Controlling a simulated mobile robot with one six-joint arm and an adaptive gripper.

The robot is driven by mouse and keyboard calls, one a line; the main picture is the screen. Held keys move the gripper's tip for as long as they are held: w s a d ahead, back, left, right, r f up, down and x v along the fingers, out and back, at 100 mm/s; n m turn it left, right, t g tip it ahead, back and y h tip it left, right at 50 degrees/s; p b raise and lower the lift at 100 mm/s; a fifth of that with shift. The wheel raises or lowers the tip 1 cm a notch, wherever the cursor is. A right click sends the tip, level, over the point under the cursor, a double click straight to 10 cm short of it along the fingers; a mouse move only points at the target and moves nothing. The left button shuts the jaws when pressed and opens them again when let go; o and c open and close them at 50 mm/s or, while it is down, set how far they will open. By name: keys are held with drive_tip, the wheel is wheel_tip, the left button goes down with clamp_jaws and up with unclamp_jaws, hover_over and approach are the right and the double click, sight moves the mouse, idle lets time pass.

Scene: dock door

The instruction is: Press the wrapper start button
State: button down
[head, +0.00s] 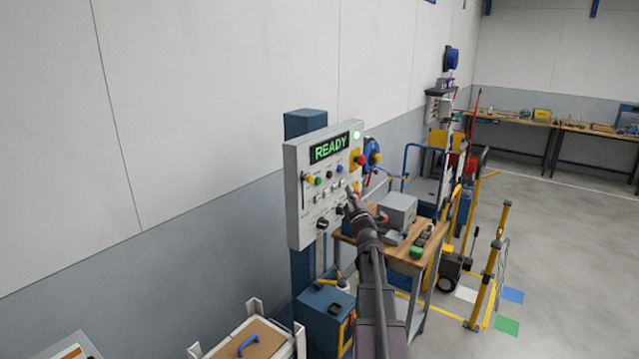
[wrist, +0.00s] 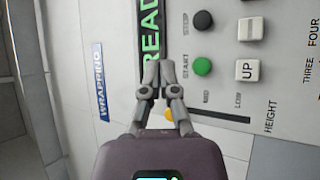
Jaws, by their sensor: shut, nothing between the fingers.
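The wrapper control panel (head: 300,225) is a light grey box on a blue post, with a green READY display (head: 330,148). The start button is a round green button (head: 318,181) below the display. In the wrist view the green start button (wrist: 202,67) lies beside the START label, just right of my fingertips. My gripper (wrist: 158,72) is shut and empty, with its fingertips over the display's edge. In the head view my gripper (head: 350,194) is in front of the panel's right part. I cannot tell the gap to the panel.
A yellow knob (wrist: 169,115) is partly hidden behind my fingers. A wooden-topped workbench (head: 402,262) stands right of the panel. Open floor (head: 570,240) lies at right.

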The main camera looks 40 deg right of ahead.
sight(321, 179)
drive_tip(key=shift+w, duration=0.1)
drive_tip(key=w+a, duration=0.3)
drive_tip(key=w, duration=0.5)
idle(0.5)
drive_tip(key=shift+w, duration=0.2)
idle(1.3)
drive_tip(key=shift+w+a, duration=0.1)
drive_tip(key=shift+w, duration=0.15)
drive_tip(key=shift+w+a, duration=0.15)
drive_tip(key=shift+w, duration=0.35)
idle(1.2)
drive_tip(key=shift+s, duration=0.15)
drive_tip(key=shift+s+d, duration=0.3)
drive_tip(key=shift+s, duration=0.45)
drive_tip(key=shift+s, duration=0.1)
idle(0.3)
